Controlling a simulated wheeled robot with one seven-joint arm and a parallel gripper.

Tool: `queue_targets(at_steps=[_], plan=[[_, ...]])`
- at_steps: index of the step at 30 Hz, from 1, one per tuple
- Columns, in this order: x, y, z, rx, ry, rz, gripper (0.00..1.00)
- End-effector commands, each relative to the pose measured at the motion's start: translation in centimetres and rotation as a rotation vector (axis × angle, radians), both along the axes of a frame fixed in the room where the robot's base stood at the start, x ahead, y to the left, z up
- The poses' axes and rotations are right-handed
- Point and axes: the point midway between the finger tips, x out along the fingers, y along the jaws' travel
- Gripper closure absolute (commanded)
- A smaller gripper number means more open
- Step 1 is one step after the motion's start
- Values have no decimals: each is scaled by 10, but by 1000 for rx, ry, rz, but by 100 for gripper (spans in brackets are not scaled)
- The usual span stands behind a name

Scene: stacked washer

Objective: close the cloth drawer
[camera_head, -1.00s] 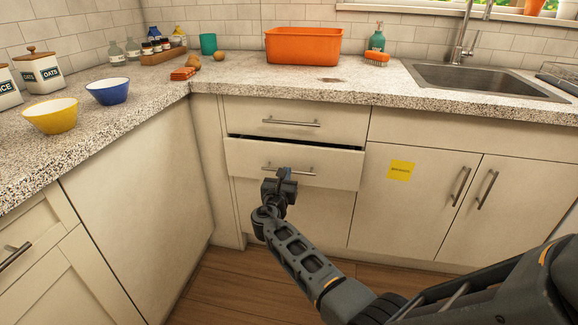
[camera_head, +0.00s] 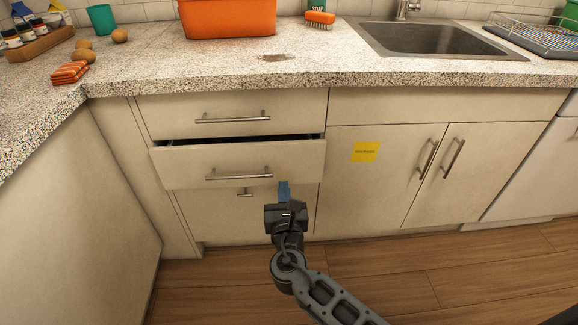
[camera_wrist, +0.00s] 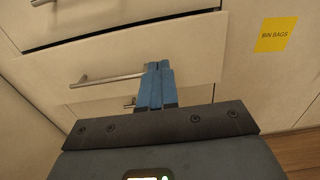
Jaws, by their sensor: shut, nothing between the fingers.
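The partly open drawer (camera_head: 295,158) is the middle one in the stack left of the sink cupboard. It stands out a little, with a dark gap above its front, and its contents are hidden. Its bar handle (camera_head: 239,176) runs across the front. My gripper (camera_head: 284,186) is shut and empty, in front of the drawer's lower right part, right of the handle. In the wrist view, the blue fingers (camera_wrist: 158,85) are together beside the right end of the handle (camera_wrist: 112,78). I cannot tell whether they touch the drawer front.
A shut drawer (camera_head: 300,112) is above and another drawer front (camera_head: 220,215) below. The cupboard doors on the right carry a yellow note (camera_head: 366,152). The counter (camera_head: 200,82) overhangs with an orange tub (camera_head: 228,18). Wooden floor (camera_head: 450,275) is clear.

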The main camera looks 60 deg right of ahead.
Motion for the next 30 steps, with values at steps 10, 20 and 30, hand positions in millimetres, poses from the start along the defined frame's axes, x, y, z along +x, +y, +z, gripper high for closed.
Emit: queue_targets(at_steps=[10, 20, 30], plan=[[39, -51, 0, 0, -4, -4, 100], [73, -94, 0, 1, -1, -3, 100], [82, -105, 0, 1, -1, -2, 100]])
